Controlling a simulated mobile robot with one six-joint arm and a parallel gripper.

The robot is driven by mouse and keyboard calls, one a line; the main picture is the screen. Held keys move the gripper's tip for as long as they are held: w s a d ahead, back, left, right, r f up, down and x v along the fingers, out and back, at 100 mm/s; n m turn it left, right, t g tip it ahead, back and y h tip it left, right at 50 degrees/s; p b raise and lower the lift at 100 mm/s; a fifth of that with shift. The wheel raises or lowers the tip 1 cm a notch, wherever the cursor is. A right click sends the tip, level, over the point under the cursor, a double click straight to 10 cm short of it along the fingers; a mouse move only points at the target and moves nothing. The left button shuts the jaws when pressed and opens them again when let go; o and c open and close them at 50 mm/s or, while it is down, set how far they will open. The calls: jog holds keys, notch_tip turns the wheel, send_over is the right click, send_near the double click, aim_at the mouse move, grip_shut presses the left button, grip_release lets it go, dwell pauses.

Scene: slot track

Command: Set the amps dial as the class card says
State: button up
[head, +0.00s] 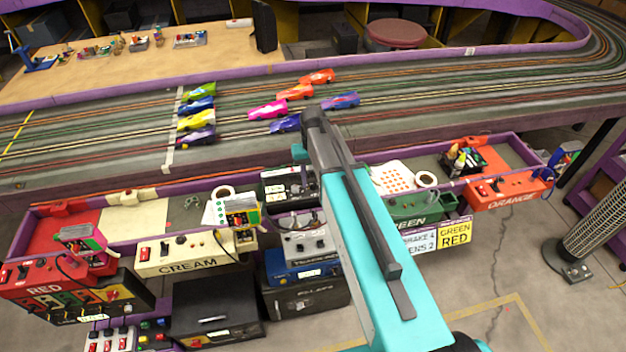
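A grey box with dark knobs (306,244) stands on a blue unit (303,268), below the track's near edge and left of my arm. The markings around its knobs are too small to read, so I cannot tell which is the amps dial or how it is set. A white card (419,240) reads "BRAKE 4" and "ENS 2", its left part hidden by my arm. A yellow card (455,233) beside it reads "GREEN RED". I cannot tell which card is the class card. My teal and dark arm reaches up the middle; its gripper is hidden.
Control boxes marked CREAM (190,256), RED (50,284), GREEN (415,212) and ORANGE (510,190) line the near ledge. Several slot cars stand on the track (440,110). A tower fan (600,225) stands right. Open floor lies at the lower right.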

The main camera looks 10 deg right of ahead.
jog(key=shift+f, duration=0.7)
jog(key=shift+c, duration=0.3)
grip_shut()
